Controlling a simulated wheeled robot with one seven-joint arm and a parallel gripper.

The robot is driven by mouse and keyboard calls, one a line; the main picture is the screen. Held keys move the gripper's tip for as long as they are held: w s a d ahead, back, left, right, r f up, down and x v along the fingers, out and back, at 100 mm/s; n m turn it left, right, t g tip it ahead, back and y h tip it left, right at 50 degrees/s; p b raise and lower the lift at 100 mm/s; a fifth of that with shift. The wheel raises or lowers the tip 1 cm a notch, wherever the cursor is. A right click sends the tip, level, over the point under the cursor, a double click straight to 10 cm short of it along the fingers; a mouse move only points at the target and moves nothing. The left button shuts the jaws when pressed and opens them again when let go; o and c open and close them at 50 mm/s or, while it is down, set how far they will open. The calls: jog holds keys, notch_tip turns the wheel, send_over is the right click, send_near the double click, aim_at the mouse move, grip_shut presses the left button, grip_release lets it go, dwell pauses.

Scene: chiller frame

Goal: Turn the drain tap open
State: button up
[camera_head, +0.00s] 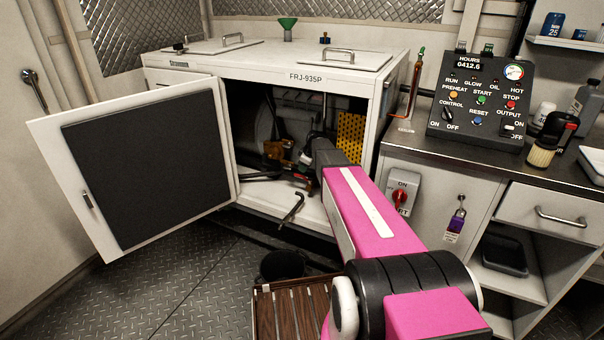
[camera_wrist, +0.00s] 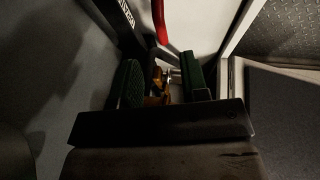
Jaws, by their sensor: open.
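My gripper (camera_wrist: 163,84) is open in the wrist view, with one dark-green padded finger on each side. A small brass fitting with a bright metal part, which looks like the drain tap (camera_wrist: 168,76), shows between the fingers. I cannot tell whether either finger touches it, and my gripper hides its lower part. In the head view my pink arm reaches into the open cabinet (camera_head: 262,66). My gripper's fingers there are hard to make out among dark parts, and I cannot identify the tap for certain.
A red bar or hose (camera_wrist: 159,20) runs just beyond the fingers. The cabinet door (camera_head: 140,165) stands wide open at left. A dark bent rod (camera_head: 292,208) lies at the cabinet's front edge. A control panel (camera_head: 481,100) stands on the right counter. A slatted wooden crate (camera_head: 262,312) sits below.

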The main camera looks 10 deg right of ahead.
jog(key=x, duration=0.7)
jog(key=shift+s, duration=0.1)
grip_shut()
